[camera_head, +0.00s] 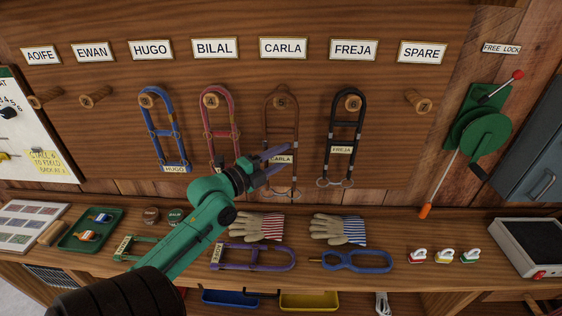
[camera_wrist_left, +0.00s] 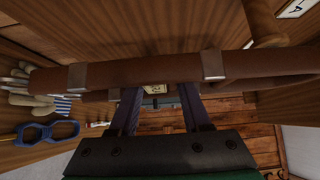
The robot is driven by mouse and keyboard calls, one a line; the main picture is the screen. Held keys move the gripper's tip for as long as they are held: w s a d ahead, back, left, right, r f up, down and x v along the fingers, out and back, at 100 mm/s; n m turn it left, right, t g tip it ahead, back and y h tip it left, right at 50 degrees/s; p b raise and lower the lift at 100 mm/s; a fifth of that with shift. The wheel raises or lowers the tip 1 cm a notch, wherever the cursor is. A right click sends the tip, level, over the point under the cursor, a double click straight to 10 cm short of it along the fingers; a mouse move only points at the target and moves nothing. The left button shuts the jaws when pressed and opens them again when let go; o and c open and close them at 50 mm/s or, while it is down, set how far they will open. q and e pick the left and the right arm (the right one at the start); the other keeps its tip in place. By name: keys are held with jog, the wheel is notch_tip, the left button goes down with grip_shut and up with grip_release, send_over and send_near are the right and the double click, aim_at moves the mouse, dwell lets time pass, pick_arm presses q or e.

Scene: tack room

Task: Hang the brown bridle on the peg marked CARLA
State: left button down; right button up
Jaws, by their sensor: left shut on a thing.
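The brown bridle (camera_head: 296,130), with a CARLA tag, hangs upright below the CARLA sign (camera_head: 283,48). Its top loop frames the CARLA peg (camera_head: 281,103), whose round end shows inside the loop. I cannot tell whether the strap rests on the peg. My left gripper (camera_head: 286,156) reaches up from the lower left and is shut on the brown bridle near its tag. In the left wrist view, the brown straps (camera_wrist_left: 150,74) cross in front of the purple fingers, hiding the fingertips. My right gripper is out of view.
A blue bridle (camera_head: 165,145) hangs under HUGO, a red bridle (camera_head: 219,137) under BILAL and a black bridle (camera_head: 344,125) under FREJA, close on both sides. The AOIFE, EWAN and SPARE pegs are bare. Gloves (camera_head: 258,226) and a purple bridle (camera_head: 262,257) lie on the bench below.

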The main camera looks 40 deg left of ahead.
pick_arm(q)
jog(key=w+a+f+b, duration=0.1)
jog(key=w+a+b, duration=0.3)
jog(key=w, duration=0.1)
jog(key=shift+w+a, duration=0.2)
jog(key=shift+w, duration=0.2)
dwell(0.5)
dwell(0.5)
